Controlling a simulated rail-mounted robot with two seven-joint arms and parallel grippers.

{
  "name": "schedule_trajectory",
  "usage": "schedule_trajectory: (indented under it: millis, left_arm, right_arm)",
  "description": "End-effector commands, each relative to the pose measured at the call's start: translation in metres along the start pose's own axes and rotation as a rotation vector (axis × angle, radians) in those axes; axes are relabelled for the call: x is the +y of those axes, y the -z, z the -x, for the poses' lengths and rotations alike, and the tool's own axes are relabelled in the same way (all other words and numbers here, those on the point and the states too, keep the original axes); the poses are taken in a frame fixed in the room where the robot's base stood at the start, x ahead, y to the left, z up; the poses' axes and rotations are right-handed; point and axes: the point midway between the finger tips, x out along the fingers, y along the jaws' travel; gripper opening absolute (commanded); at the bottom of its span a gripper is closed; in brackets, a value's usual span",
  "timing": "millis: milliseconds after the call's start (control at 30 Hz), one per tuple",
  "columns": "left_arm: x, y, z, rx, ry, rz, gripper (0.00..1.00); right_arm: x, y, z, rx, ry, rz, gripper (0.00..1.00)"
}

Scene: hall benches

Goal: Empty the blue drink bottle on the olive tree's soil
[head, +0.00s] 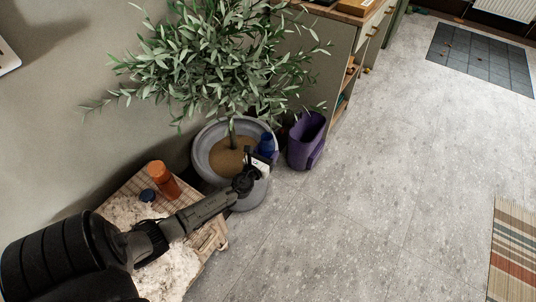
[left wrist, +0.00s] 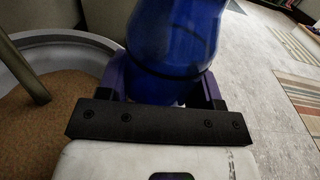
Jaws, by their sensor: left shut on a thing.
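My left gripper (head: 260,156) is shut on the blue drink bottle (head: 267,142). In the left wrist view the blue bottle (left wrist: 175,35) stands between the two fingers (left wrist: 165,88); its top is cut off by the frame. I cannot tell its exact tilt, and no liquid is seen coming out. The olive tree (head: 225,60) grows from a round grey pot (head: 203,150) with brown soil (head: 225,160). The bottle is at the right side of the pot, near the rim. In the left wrist view the soil (left wrist: 45,125) lies to the left of the bottle. My right gripper is not seen.
A low wooden table (head: 128,186) holds an orange bottle (head: 162,180) and a small blue lid-like thing (head: 147,195). A purple bin (head: 306,142) stands right of the pot, beside a cabinet (head: 330,65). The grey floor (head: 400,160) to the right is clear.

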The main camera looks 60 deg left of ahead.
Motion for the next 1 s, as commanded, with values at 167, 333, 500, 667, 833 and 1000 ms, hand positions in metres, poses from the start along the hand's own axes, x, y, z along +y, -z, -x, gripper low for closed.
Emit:
schedule_trajectory:
  millis: [167,333,500,667,833,1000]
  left_arm:
    - [0.009,-0.002,-0.004,0.006,-0.001,0.018,0.29]
    - [0.019,-0.004,-0.008,0.015,-0.001,0.045,0.29]
    - [0.030,-0.004,-0.012,0.027,-0.001,0.070,0.29]
    - [0.040,-0.005,-0.016,0.035,-0.002,0.096,0.29]
    - [0.051,-0.006,-0.020,0.046,-0.001,0.120,0.29]
    - [0.061,-0.007,-0.024,0.056,-0.001,0.147,0.29]
  right_arm:
    - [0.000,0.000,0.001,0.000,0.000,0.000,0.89]
    - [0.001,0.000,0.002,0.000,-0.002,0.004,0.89]
    - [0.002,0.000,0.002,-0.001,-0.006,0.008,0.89]
    - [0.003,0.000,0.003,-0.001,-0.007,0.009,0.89]
    - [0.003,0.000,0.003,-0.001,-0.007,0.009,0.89]
    - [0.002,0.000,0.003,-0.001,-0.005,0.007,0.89]
